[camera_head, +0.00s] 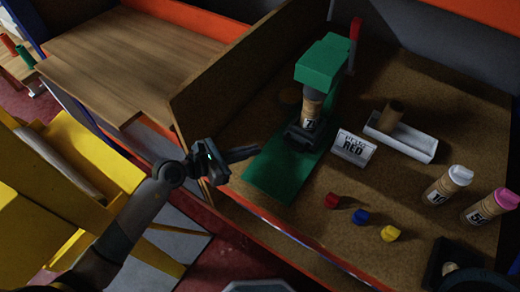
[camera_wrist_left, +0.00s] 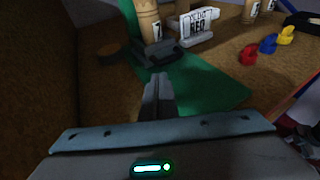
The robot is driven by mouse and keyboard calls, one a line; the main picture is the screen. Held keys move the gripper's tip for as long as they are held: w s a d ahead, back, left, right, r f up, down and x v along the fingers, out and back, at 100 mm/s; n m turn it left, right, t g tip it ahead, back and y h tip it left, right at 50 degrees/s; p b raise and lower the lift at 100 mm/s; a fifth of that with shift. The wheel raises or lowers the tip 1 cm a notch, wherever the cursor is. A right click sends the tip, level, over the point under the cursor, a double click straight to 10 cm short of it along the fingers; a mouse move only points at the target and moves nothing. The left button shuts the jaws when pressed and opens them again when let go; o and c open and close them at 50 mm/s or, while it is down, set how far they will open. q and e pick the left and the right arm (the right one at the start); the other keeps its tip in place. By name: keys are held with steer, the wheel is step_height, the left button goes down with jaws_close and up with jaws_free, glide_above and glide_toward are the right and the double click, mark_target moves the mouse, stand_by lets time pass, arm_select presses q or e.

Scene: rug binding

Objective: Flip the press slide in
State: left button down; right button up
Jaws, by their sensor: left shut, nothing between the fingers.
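The green press (camera_head: 322,62) stands on the cork-coloured bench with a red handle (camera_head: 354,30) beside its head. Its green base plate (camera_head: 280,175) reaches toward the front edge; it also shows in the wrist view (camera_wrist_left: 225,90). A dark slide (camera_head: 304,138) sits on the plate under the head, with a tan numbered cylinder (camera_head: 311,108) upright on it. The slide also shows in the left wrist view (camera_wrist_left: 158,52). My left gripper (camera_head: 256,149) is shut and empty, to the left of the slide and apart from it; its fingers (camera_wrist_left: 156,78) point toward the slide.
A sign reading RED (camera_head: 353,148) stands right of the press. A white tray (camera_head: 408,143) holds a brown roll. Red (camera_head: 332,200), blue (camera_head: 360,216) and yellow (camera_head: 390,233) pieces lie near the front. A wooden side panel (camera_head: 215,75) stands at left.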

arm_select(q)
steer(key=shift+b+v, duration=0.5)
steer(key=shift+v, duration=1.9)
arm_select(e)
steer(key=shift+s+a+f, duration=0.1)
steer(key=shift+s+f, duration=0.25)
steer(key=shift+f, duration=0.35)
arm_select(q)
steer(key=shift+s, duration=0.15)
arm_select(e)
steer(key=shift+s, duration=0.1)
